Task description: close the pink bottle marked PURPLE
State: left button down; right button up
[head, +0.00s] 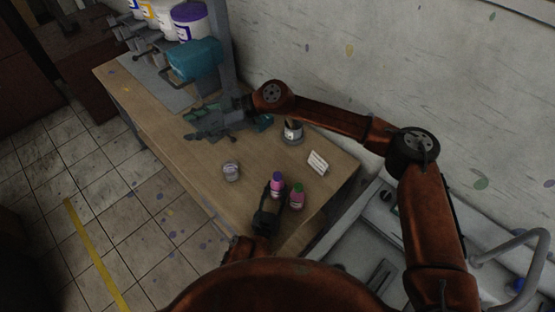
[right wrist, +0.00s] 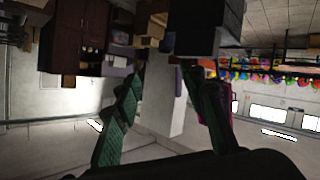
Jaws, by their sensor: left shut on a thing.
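A small pink bottle with a purple cap (head: 277,182) stands near the front of the wooden table in the head view. A second pink bottle with a green cap (head: 297,198) is just to its right. The lettering on both is too small to read. My left gripper (head: 271,203) is low at the purple-capped bottle and shut on it, hiding part of its body. The purple cap sits at the bottle's top; how tightly cannot be seen. My right gripper (head: 207,121) is over the table farther back. The right wrist view shows its green fingers (right wrist: 163,115) apart with nothing between them.
A small jar (head: 231,172) stands left of the bottles. A grey pot with dark contents (head: 292,133) and a white card (head: 317,162) are behind. A teal machine part (head: 195,60) and paint buckets (head: 189,20) stand at the far end. The table's left front is clear.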

pick_arm(q)
jog(key=shift+f, duration=0.1)
pick_arm(e)
jog(key=w+d+r+m+t+y, duration=0.2)
jog(key=w+r+m+t, duration=0.1)
jog(key=w+r+t, duration=0.9)
jog(key=w+d+f+m+g+h, duration=0.1)
jog(key=w+d+f+h, duration=0.3)
jog(key=w, duration=0.3)
jog(key=n+g+h, duration=0.8)
jog(key=g+h, duration=0.3)
send_over(277, 175)
notch_tip(277, 175, down, 27)
jog(key=shift+d+r, duration=0.15)
jog(key=shift+r, duration=0.05)
jog(key=shift+f, duration=0.1)
jog(key=shift+f, duration=3.9)
